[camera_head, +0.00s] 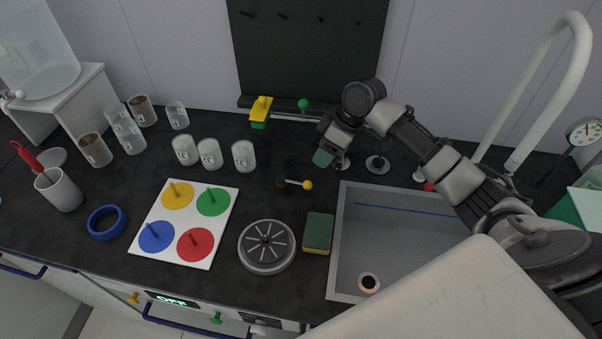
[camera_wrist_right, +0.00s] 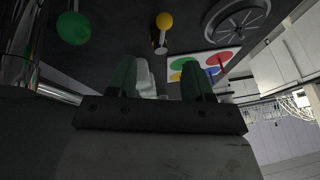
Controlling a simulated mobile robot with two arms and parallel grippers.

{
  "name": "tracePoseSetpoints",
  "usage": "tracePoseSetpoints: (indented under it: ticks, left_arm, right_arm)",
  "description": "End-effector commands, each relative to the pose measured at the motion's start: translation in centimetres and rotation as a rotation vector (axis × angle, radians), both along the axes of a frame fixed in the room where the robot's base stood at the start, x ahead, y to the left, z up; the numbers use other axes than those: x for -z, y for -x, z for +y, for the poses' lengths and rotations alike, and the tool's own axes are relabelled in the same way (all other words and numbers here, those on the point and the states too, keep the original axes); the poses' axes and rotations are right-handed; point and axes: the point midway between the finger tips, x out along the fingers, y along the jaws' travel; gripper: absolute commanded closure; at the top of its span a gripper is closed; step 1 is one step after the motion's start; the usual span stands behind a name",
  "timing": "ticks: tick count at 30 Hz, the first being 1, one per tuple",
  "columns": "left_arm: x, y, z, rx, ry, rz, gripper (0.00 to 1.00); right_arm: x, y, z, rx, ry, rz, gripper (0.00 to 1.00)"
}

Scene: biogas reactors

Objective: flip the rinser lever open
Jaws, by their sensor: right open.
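A short lever with a yellow ball end (camera_head: 307,185) projects to the right from a small brass-coloured base (camera_head: 282,187) on the dark counter. Its yellow ball also shows in the right wrist view (camera_wrist_right: 164,20), beyond the fingers. The round grey spoked rinser disc (camera_head: 267,247) lies in front of this lever. My right gripper (camera_head: 323,158) is above the counter, behind and slightly right of the yellow ball, apart from it. Its green-tipped fingers are spread with nothing between them in the right wrist view (camera_wrist_right: 160,80). My left gripper is not in view.
A green ball knob (camera_head: 303,104) stands at the back. A sponge (camera_head: 318,233) lies between the disc and the grey sink (camera_head: 333,270). A white board with coloured discs (camera_head: 185,222) and several beakers (camera_head: 243,156) are to the left. White-based fixtures stand near my right arm.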

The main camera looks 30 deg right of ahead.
Motion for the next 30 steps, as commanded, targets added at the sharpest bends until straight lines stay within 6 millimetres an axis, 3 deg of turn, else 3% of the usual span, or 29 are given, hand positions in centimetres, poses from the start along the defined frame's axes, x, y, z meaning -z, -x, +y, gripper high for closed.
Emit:
tracePoseSetpoints:
  ticks: [5,18,30]
  left_arm:
    - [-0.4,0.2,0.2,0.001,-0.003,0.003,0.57]
    - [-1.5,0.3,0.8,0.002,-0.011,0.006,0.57]
    - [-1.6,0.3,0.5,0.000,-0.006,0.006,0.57]
  right_arm:
    - [1.6,-0.1,0.9,-0.008,-0.007,0.012,0.49]
    - [8.4,-1.2,3.9,-0.004,-0.005,0.008,0.49]
    - [9.7,-1.4,4.4,-0.005,-0.002,0.006,0.49]
